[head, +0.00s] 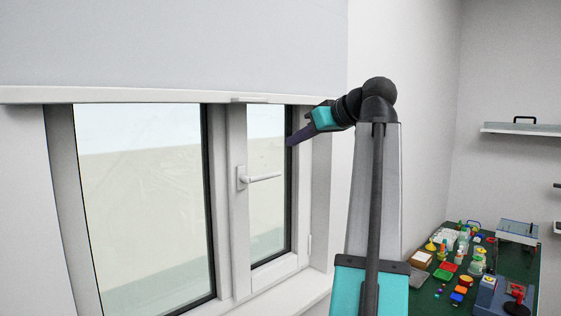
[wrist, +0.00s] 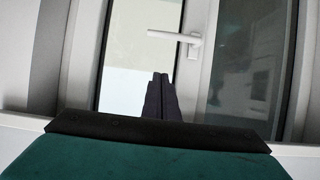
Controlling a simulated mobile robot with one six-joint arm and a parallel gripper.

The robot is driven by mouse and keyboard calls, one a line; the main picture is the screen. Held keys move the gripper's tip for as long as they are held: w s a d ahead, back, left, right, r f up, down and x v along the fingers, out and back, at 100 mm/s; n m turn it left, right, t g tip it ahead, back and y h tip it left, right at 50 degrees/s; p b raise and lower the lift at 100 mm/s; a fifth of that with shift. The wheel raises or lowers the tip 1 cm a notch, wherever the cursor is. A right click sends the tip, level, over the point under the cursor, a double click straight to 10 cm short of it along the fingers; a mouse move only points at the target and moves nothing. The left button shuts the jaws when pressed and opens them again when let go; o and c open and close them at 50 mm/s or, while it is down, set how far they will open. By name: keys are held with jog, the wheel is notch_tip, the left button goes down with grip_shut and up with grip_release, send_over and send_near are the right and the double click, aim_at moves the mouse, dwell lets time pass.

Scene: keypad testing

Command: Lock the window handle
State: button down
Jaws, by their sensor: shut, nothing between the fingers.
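The white window handle (head: 262,178) is on the frame of the narrow right-hand sash in the head view. Its lever points right, roughly level, from an upright base plate. In the wrist view the handle (wrist: 176,37) is near the top, with its base plate at the right and its lever pointing left. My gripper (head: 291,142) is above and to the right of the handle in the head view, apart from it. In the wrist view its dark fingers (wrist: 160,76) are together, empty, and appear just below the lever.
A grey blind (head: 170,45) hangs over the top of the window. A white sill (head: 290,297) runs below it. A green table (head: 432,290) with several small coloured objects stands at the lower right. A wall shelf (head: 525,129) is at the far right.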

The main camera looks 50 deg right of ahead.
jog(key=shift+w+f, duration=0.1)
jog(key=w+f+p, duration=0.3)
jog(key=w+f, duration=0.4)
jog(key=f, duration=0.1)
jog(key=shift+w+d, duration=0.3)
jog(key=shift+w, duration=0.1)
dwell(0.5)
jog(key=shift+f, duration=0.1)
dwell(0.4)
